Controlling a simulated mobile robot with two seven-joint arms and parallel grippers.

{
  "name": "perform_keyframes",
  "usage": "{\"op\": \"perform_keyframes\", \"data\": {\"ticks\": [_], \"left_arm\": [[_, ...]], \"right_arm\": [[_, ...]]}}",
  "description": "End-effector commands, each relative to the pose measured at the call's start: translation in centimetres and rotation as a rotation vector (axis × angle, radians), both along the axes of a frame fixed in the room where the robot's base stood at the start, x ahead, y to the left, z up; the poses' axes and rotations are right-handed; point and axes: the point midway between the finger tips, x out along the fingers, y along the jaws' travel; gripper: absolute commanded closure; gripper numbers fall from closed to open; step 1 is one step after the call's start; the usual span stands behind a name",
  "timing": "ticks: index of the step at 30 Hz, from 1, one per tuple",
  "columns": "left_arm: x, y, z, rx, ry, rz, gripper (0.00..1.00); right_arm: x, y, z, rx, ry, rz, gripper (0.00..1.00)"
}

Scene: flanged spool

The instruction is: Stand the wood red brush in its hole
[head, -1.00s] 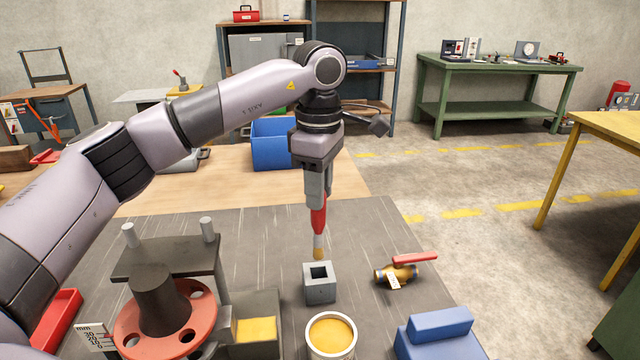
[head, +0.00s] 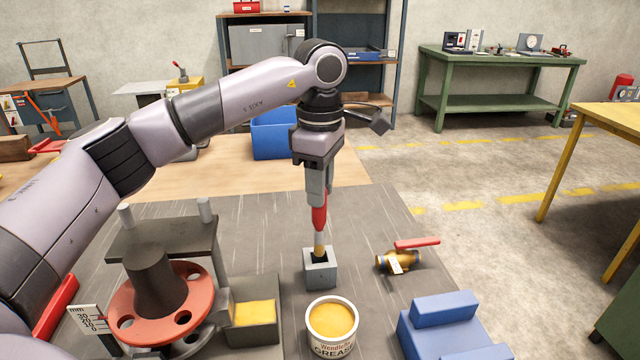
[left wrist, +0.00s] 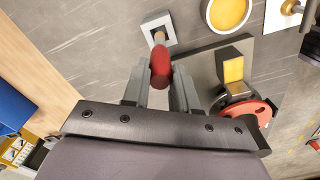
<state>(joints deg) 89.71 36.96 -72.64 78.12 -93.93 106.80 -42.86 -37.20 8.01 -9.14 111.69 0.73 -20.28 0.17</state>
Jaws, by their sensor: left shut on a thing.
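The brush (head: 319,215) has a red handle, a pale band and a tan tip, and hangs nearly upright in my left gripper (head: 318,190). The gripper is shut on its red handle, which also shows in the left wrist view (left wrist: 160,70). The grey square block (head: 320,272) with a square hole stands directly below the gripper. The brush's lower end is at the hole's mouth and seems to enter it; how deep cannot be told. In the left wrist view the block (left wrist: 157,31) shows around the brush's tip. My right gripper is not in view.
A grease tin (head: 333,322) stands just in front of the block. A brass valve with a red lever (head: 400,258) lies to the right, and a blue stepped block (head: 442,322) at front right. A red flanged spool on a fixture (head: 160,295) stands left.

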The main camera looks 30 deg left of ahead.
Motion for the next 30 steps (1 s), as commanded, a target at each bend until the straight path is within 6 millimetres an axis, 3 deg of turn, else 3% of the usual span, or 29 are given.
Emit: {"op": "perform_keyframes", "data": {"ticks": [30], "left_arm": [[0.0, 0.0, -3.8, 0.001, 0.000, 0.000, 0.97]], "right_arm": [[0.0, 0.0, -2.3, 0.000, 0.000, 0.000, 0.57]]}}
